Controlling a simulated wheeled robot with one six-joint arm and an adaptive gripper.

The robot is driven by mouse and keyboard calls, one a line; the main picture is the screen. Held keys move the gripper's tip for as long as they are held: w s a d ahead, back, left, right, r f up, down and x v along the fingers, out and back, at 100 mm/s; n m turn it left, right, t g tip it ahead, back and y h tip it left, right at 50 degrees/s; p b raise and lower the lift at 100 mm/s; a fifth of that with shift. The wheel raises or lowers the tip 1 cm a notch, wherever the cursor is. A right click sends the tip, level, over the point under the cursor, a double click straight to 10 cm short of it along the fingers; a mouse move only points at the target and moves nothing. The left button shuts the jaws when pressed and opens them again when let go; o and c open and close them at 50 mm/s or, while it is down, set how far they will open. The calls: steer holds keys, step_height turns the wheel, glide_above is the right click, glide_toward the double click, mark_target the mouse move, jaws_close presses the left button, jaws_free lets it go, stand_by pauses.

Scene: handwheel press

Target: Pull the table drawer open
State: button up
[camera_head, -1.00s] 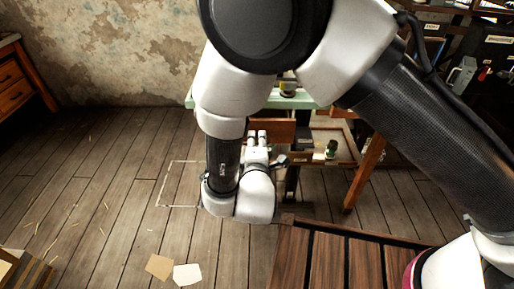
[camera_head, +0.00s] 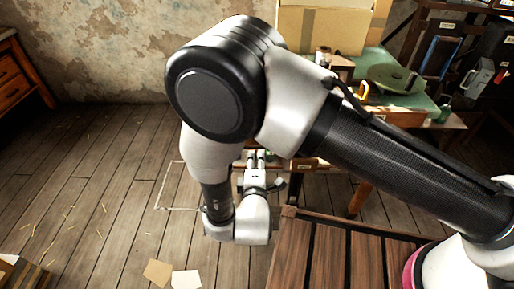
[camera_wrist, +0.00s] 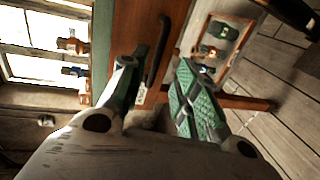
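The drawer front (camera_wrist: 132,42) is an orange-brown wooden panel in the wrist view, with a long dark bar handle (camera_wrist: 158,50) and a small pale label (camera_wrist: 141,93). My gripper (camera_wrist: 163,62) is open, with green pads on its fingers. The handle appears between the two fingertips in the picture; I see no finger closed on it, and cannot tell how deep it sits between them. In the head view my gripper (camera_head: 257,155) is low in front of the table (camera_head: 418,97), which has a green top. My arm hides most of the drawer there.
A cardboard box (camera_head: 318,28) and a green round plate (camera_head: 392,78) stand on the table. A tray (camera_wrist: 235,62) with small items shows beside the drawer in the wrist view. A slatted wooden surface (camera_head: 335,255) is at the front. Floor to the left is mostly clear.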

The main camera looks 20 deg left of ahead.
mark_target(251, 144)
steer(key=x, duration=0.6)
steer(key=shift+w, duration=0.35)
steer(key=shift+f, duration=0.1)
steer(key=shift+c, duration=0.4)
jaws_close()
steer(key=shift+s+f, duration=0.1)
